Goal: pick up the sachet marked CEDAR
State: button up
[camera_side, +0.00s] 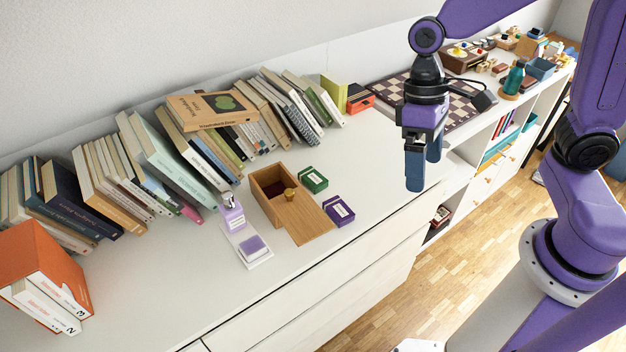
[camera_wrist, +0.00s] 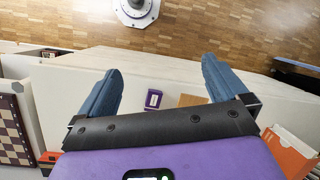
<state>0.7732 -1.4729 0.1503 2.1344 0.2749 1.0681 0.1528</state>
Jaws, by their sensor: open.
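Two small sachets with white labels lie on the white cabinet top: a green sachet (camera_side: 313,180) and a purple sachet (camera_side: 338,210), both right of an open wooden box (camera_side: 268,189). The label print is too small to read, so I cannot tell which is marked CEDAR. The purple sachet also shows between my fingers in the wrist view (camera_wrist: 153,99); the green one is not visible there. My gripper (camera_side: 424,168) is open and empty, high above the cabinet and well right of both sachets.
The box's wooden lid (camera_side: 305,219) sits askew at its near side, close to the purple sachet. A lavender bottle (camera_side: 231,212) and a purple block (camera_side: 252,245) stand on a white tray (camera_side: 262,259) to the left. Leaning books line the wall. The cabinet top right of the sachets is clear.

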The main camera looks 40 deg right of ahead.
jog(key=w+d+f+m+g+y, duration=0.1)
jog(key=w+f+m+y, duration=0.3)
jog(key=w, duration=0.5)
jog(key=w+f+m+g+y, duration=0.1)
jog(key=w+f+m, duration=0.2)
jog(key=w+m, duration=0.45)
jog(key=w+d+f+m+t+y, duration=0.1)
jog(key=w+d+f+m+y, duration=0.35)
jog(key=w, duration=0.35)
jog(key=m+t+y, duration=0.3)
jog(key=m+t, duration=0.1)
jog(key=m, duration=0.2)
send_near(313, 177)
jog(key=x, duration=0.2)
jog(key=shift+a+f, duration=0.2)
jog(key=shift+f, duration=0.2)
jog(key=shift+r+x, duration=0.2)
jog(key=shift+x, duration=2.65)
jog(key=c, duration=0.8)
